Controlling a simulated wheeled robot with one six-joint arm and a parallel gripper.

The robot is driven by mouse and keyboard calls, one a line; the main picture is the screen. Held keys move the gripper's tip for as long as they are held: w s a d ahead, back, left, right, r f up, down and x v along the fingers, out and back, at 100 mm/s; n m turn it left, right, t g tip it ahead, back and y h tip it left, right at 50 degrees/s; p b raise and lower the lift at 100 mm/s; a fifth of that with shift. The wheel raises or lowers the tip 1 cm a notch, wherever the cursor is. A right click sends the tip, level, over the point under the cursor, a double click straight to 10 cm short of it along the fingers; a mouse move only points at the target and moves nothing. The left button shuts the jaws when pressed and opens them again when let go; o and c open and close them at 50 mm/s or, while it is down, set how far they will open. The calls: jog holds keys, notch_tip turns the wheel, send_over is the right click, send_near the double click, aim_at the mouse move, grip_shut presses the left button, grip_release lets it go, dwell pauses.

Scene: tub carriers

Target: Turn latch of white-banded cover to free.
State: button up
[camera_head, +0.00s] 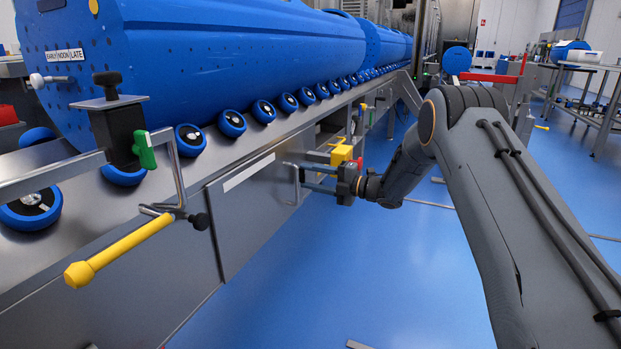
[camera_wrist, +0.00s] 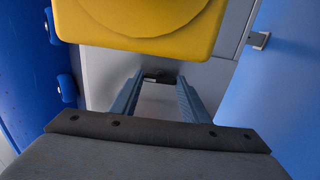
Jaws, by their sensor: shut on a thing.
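The white-banded cover (camera_head: 240,222) is a flat grey steel panel on the side of the conveyor frame. Its white band (camera_head: 249,172) runs along its upper part. The latch (camera_head: 297,190) is a slim metal handle at the cover's right edge. My gripper (camera_head: 294,176) reaches it from the right, with its two fingers pointing left, and is shut on it. In the wrist view my gripper (camera_wrist: 161,77) has a small dark part of the latch (camera_wrist: 157,75) between its fingertips. The fingers partly hide the latch, so its exact turn cannot be told.
A yellow block (camera_head: 341,153) is close to my gripper and fills the top of the wrist view (camera_wrist: 135,25). A yellow-handled lever (camera_head: 120,250) juts out at the left. A blue tub (camera_head: 220,60) lies above rollers.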

jog(key=o, duration=1.1)
jog(key=shift+c, duration=0.2)
jog(key=p+v, duration=0.2)
jog(key=v, duration=0.6)
